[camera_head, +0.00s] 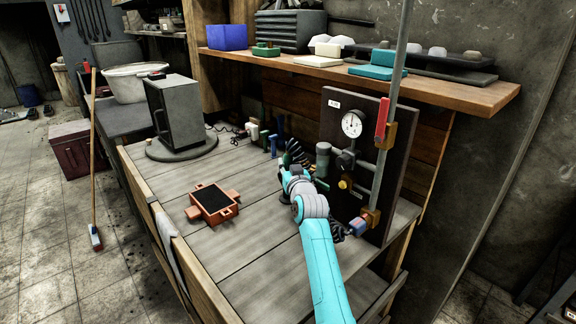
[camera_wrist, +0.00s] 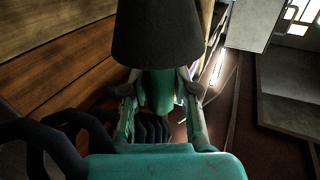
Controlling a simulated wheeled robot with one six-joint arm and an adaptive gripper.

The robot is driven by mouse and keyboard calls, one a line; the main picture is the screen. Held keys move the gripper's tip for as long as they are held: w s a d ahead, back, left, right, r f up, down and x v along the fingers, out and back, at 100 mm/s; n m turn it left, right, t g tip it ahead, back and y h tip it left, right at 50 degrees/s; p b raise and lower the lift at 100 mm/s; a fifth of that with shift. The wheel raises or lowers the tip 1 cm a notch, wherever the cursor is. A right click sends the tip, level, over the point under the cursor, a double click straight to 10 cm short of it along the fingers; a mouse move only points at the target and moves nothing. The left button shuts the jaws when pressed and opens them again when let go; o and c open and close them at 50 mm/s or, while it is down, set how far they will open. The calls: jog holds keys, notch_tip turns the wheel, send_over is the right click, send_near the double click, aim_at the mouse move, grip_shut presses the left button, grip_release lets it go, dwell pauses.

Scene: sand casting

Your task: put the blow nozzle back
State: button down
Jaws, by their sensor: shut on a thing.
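My gripper (camera_head: 284,172) is above the back of the workbench, left of the gauge panel. In the wrist view my gripper (camera_wrist: 160,100) has both fingers closed in on a teal piece, which I take to be the blow nozzle (camera_wrist: 158,88). A dark, wide tapered part covers its far end. Black hose coils (camera_wrist: 65,135) run beside the fingers, and a dark coil (camera_head: 295,150) shows beside the gripper in the head view. The nozzle's tip and its exact tilt are hidden. I cannot pick out its holder for certain.
The gauge panel (camera_head: 393,125) with a pole stands right of my arm. Blue and green tools (camera_head: 273,140) stand behind the gripper. A shelf (camera_head: 440,92) overhangs the bench. An orange moulding frame (camera_head: 213,203) sits on the bench (camera_head: 240,265), with clear boards around it.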

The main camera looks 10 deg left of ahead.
jog(key=shift+f, duration=0.6)
jog(key=c, duration=0.9)
grip_release()
jog(key=shift+r, duration=0.2)
jog(key=v, duration=0.7)
jog(key=shift+s+r, duration=0.2)
jog(key=shift+r, duration=0.2)
jog(key=shift+s+d, duration=0.1)
